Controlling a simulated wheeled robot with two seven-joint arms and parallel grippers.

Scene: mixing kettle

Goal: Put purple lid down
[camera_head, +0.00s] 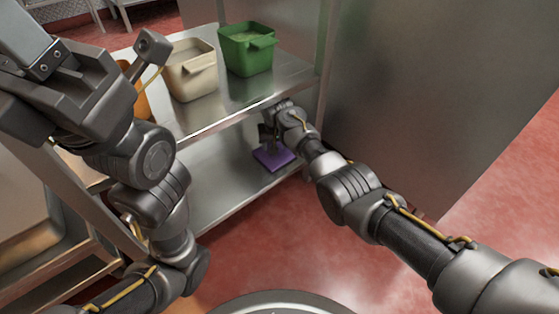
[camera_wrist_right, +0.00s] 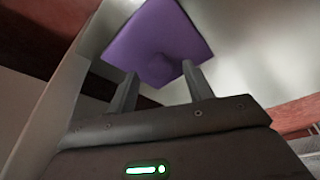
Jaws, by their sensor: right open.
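The square purple lid (camera_head: 273,156) lies on the lower metal shelf, near its right end. In the right wrist view the lid (camera_wrist_right: 158,38) is just beyond the fingertips, with a small raised part facing the gap between the fingers. My right gripper (camera_wrist_right: 159,72) is open, its two fingers apart at the lid's near edge; I cannot tell if they touch it. In the head view my right gripper (camera_head: 268,138) reaches under the upper shelf, just above the lid.
On the upper shelf (camera_head: 205,118) stand a green container (camera_head: 248,52), a cream container (camera_head: 190,70) and an orange container (camera_head: 142,104) partly hidden by my left arm. A large metal panel (camera_head: 430,90) rises on the right. The lower shelf (camera_head: 215,185) is clear left of the lid.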

